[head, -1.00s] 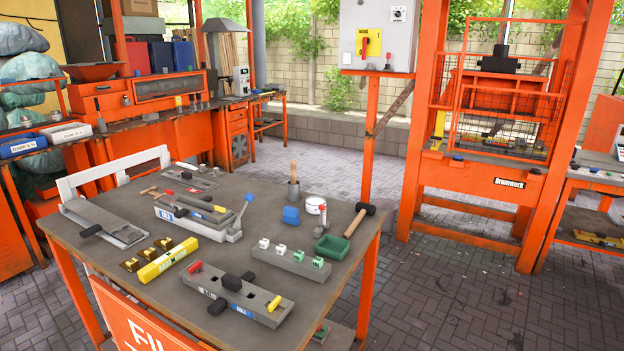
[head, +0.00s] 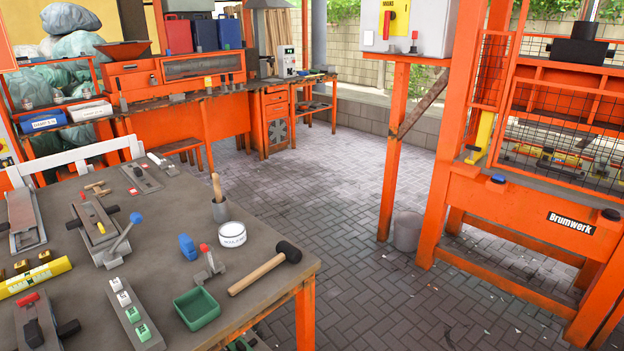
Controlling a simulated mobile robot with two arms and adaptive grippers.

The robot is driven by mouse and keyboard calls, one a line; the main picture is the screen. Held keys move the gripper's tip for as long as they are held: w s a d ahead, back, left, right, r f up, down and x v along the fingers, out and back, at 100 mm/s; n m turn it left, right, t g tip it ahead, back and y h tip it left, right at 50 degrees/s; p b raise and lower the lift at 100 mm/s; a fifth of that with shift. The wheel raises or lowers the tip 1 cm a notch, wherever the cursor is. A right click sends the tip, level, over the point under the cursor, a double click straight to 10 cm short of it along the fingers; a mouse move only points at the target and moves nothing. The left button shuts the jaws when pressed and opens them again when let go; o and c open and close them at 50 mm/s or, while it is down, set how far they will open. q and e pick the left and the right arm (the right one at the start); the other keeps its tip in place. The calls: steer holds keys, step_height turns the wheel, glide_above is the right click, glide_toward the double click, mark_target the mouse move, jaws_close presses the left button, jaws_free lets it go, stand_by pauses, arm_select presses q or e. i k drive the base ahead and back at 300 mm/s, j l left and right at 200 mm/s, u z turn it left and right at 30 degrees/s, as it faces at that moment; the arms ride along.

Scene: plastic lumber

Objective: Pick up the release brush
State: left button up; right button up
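A wooden handle (head: 216,187), which looks like the release brush, stands up out of a small grey cup (head: 221,211) on the worktable. Its lower end is hidden inside the cup, so I cannot see bristles. Neither of my grippers is in view.
The grey worktable (head: 255,320) also bears a mallet (head: 265,268), a green tray (head: 197,308), a blue block (head: 187,247), a red-tipped clamp (head: 207,264) and several moulds. An orange press (head: 540,215) stands at the right. Paved floor between is open.

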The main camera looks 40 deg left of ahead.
mark_target(218, 196)
steer(key=i+u, duration=0.25)
steer(key=i, duration=0.15)
steer(key=i+l+u, duration=0.5)
steer(key=i, duration=0.2)
steer(key=i+u, duration=0.2)
steer(key=u, duration=0.25)
steer(key=i+l+u, duration=0.2)
steer(key=u, duration=0.3)
steer(key=i+l+u, duration=0.15)
steer(key=u, duration=0.3)
steer(key=i+l+u, duration=0.1)
steer(key=l+u, duration=0.2)
steer(key=u, duration=0.2)
steer(key=l+u, duration=0.25)
steer(key=u, duration=0.2)
steer(key=i+l, duration=0.05)
